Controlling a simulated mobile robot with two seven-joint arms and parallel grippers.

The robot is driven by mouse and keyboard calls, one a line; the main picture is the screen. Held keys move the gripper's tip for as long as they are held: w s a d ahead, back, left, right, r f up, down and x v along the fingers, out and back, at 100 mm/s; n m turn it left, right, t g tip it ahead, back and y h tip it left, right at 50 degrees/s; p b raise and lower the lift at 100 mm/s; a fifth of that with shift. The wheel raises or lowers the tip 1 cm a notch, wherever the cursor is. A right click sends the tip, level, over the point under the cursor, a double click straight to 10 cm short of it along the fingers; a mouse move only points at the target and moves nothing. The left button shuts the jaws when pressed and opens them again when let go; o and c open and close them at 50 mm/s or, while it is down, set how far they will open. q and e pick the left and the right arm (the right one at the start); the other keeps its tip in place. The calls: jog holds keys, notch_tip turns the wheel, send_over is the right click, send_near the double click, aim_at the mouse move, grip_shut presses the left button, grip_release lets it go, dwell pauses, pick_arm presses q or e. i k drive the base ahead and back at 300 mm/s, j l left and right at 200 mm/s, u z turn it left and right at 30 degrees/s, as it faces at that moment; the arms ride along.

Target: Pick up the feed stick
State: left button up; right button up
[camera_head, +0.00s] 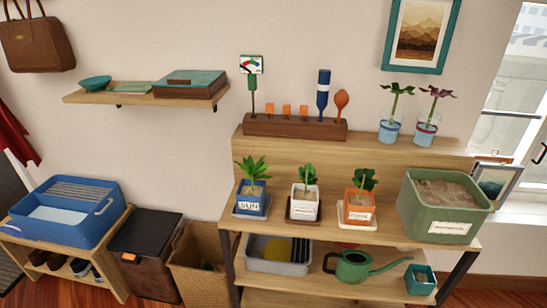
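A dark wooden holder block (267,126) stands on the top tier of the wooden plant stand. Several short orange sticks (286,110) stand upright in its middle; they look like the feed sticks, though no label is readable. The lower ends of all these are hidden in the block. Neither of my grippers is in view.
Three potted plants stand in front, blue (252,203), white (305,205) and orange (359,206). A green soil bin (444,222) is at right. Two jars with cuttings (390,130) stand right of the block. A green watering can (353,267) is below.

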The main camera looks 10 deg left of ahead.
aim_at(269, 107)
jog(key=i, duration=2.15)
jog(key=j+u, duration=0.05)
jog(key=j, duration=0.05)
